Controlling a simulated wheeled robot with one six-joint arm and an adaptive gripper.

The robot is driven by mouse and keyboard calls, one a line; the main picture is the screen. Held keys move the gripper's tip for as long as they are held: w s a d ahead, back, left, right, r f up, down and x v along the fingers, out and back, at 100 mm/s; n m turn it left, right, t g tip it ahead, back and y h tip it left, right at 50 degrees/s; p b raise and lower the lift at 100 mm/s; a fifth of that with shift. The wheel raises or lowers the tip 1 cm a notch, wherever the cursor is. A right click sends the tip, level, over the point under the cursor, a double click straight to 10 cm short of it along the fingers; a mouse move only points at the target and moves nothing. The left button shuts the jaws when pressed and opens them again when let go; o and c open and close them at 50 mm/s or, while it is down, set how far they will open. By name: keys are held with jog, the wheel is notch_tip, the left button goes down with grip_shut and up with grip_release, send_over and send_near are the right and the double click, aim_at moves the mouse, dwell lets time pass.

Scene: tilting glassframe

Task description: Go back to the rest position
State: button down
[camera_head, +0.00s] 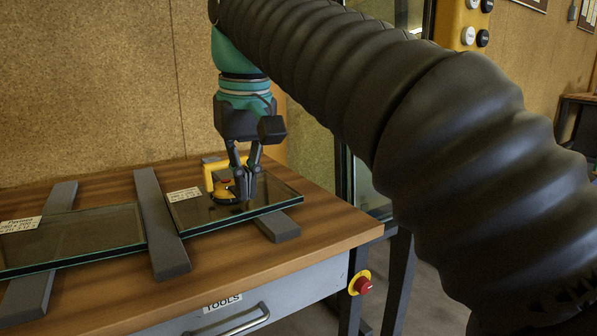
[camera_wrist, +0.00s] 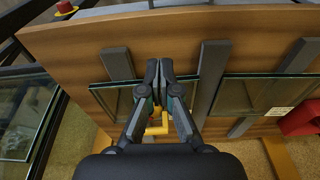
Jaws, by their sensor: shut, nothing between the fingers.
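My gripper (camera_head: 243,198) points down over the workbench with its dark fingers together and nothing between them. In the wrist view, my gripper (camera_wrist: 159,68) also shows its fingertips together. A yellow-handled tool (camera_head: 211,180) with a dark round base stands on the right glass pane (camera_head: 271,193), behind and left of the fingers in the head view. The fingers hide part of it. In the wrist view, a bit of the yellow handle (camera_wrist: 157,130) shows between the fingers' lower parts. I cannot tell whether the fingers touch the tool or the glass.
A left glass pane (camera_head: 75,236) with a label lies across dark bars (camera_head: 163,228) on the wooden workbench (camera_head: 335,225). A red emergency button (camera_head: 362,286) sits at the bench's right corner. A dark-framed glass structure (camera_head: 366,185) stands behind the bench. A red object (camera_wrist: 299,119) shows at the wrist view's right.

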jog(key=s+d+f+m+t, duration=0.2)
jog(key=s+d+f+m, duration=0.15)
jog(key=d+f, duration=0.95)
jog(key=s+d+f+m+t, duration=0.2)
jog(key=s+d+f, duration=0.7)
jog(key=f, duration=0.4)
jog(key=shift+d+h, duration=0.4)
jog(key=shift+d, duration=0.2)
